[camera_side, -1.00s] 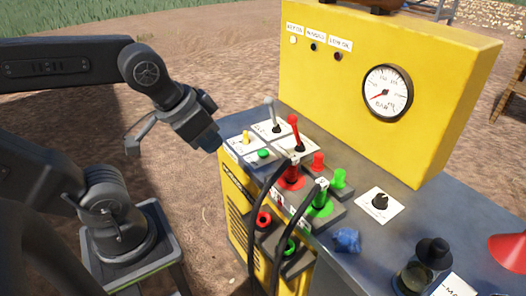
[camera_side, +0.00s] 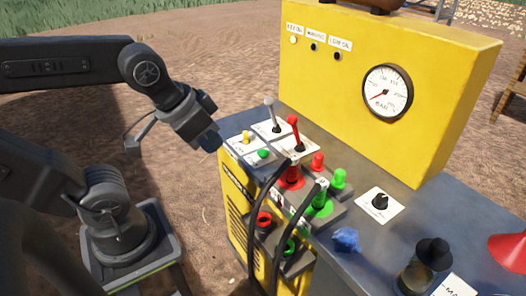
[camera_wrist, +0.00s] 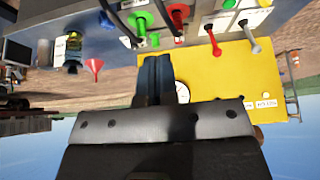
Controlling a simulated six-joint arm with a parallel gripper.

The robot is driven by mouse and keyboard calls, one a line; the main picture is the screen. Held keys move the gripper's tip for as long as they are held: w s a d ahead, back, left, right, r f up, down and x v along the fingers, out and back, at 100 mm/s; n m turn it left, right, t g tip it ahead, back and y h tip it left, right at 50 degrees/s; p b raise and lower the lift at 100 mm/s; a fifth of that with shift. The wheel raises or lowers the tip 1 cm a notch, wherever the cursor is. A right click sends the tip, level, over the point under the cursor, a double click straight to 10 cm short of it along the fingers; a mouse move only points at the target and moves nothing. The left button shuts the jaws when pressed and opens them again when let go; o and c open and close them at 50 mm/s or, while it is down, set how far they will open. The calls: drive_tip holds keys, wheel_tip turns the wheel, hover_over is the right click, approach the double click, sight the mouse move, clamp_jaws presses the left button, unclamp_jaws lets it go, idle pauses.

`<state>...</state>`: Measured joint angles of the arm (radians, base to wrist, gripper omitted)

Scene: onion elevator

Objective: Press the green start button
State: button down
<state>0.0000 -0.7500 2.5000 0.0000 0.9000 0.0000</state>
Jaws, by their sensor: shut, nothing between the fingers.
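The green start button (camera_side: 263,154) is a small round button on a white label plate at the left end of the console. It also shows at the top edge of the wrist view (camera_wrist: 229,4). My gripper (camera_side: 211,142) is shut and empty. It hangs to the left of the button and a little above it, apart from it, pointing down and right. In the wrist view the closed fingers (camera_wrist: 154,72) point toward the console, with the button up and to the right of them.
A yellow knob (camera_side: 246,137), a grey lever (camera_side: 271,112) and a red lever (camera_side: 295,131) stand close to the button. Red and green plugs (camera_side: 320,199) with black cables are to the right. A yellow panel (camera_side: 350,110) with a gauge (camera_side: 387,92) rises behind.

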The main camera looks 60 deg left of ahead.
drive_tip(key=m+t+y, duration=0.1)
drive_tip(key=m+t, duration=0.3)
drive_tip(key=m, duration=0.4)
hover_over(264, 152)
wheel_tip(264, 152, down, 12)
drive_tip(key=shift+f, duration=0.3)
drive_tip(key=shift+f, duration=0.15)
drive_tip(key=shift+f, duration=4.25)
